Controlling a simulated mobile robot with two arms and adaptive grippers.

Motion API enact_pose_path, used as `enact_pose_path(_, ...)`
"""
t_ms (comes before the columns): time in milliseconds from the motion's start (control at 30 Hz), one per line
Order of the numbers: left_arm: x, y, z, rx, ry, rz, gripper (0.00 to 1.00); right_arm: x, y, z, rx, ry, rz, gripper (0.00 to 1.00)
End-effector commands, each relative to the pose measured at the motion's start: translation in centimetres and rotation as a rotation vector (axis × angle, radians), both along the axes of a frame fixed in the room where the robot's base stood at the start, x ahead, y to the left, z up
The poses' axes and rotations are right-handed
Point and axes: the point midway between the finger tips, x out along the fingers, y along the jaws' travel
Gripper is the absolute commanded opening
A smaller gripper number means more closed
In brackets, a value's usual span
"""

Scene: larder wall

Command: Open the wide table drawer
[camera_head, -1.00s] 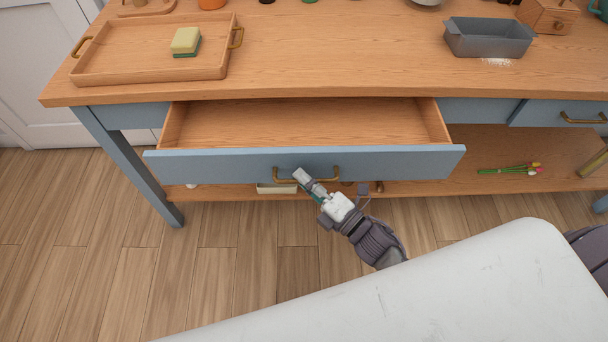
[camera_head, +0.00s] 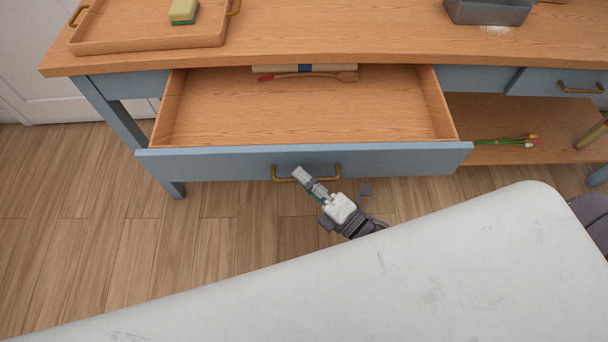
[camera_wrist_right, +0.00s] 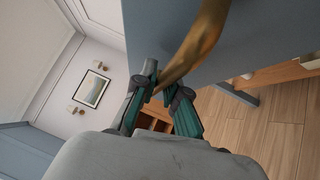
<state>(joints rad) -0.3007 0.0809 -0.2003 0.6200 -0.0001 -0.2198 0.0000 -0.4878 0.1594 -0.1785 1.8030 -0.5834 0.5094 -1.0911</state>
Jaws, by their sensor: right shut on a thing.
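The wide table drawer (camera_head: 225,163) has a blue front and a wooden inside, and it stands pulled well out from under the tabletop. Its brass handle (camera_head: 279,175) is on the middle of the front. My right gripper (camera_head: 300,176) is at the handle, shut on it. In the right wrist view the brass handle (camera_wrist_right: 202,38) passes between the fingertips (camera_wrist_right: 163,92). A wooden spoon (camera_head: 315,76) with a reddish end and a pale rolled thing with a blue band (camera_head: 304,68) lie at the back of the drawer. My left gripper is not in view.
A wooden tray (camera_head: 150,42) with a yellow-green sponge (camera_head: 184,11) stands on the tabletop at left. A grey tin (camera_head: 488,12) stands at right. A smaller closed drawer (camera_head: 540,80) is at right. Tulips (camera_head: 505,141) lie on the lower shelf.

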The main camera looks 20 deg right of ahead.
Motion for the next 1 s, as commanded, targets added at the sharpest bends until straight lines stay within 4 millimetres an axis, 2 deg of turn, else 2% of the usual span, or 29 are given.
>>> enact_pose_path(33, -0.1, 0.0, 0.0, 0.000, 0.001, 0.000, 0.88, 0.0, 0.0, -0.1, -0.001, 0.003, 0.000, 0.13)
enact_pose_path(200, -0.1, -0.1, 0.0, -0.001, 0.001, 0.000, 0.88, 0.0, 0.0, -0.1, -0.001, 0.002, 0.000, 0.37)
enact_pose_path(567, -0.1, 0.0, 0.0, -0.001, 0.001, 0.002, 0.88, -0.4, -0.3, -0.1, -0.001, 0.002, 0.000, 0.37)
enact_pose_path(667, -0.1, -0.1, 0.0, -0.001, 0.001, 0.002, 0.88, -1.6, -0.9, -0.4, -0.001, 0.005, -0.002, 0.37)
enact_pose_path(1000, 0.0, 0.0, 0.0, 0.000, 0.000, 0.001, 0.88, -7.7, -4.3, -1.4, -0.002, 0.006, -0.001, 0.37)
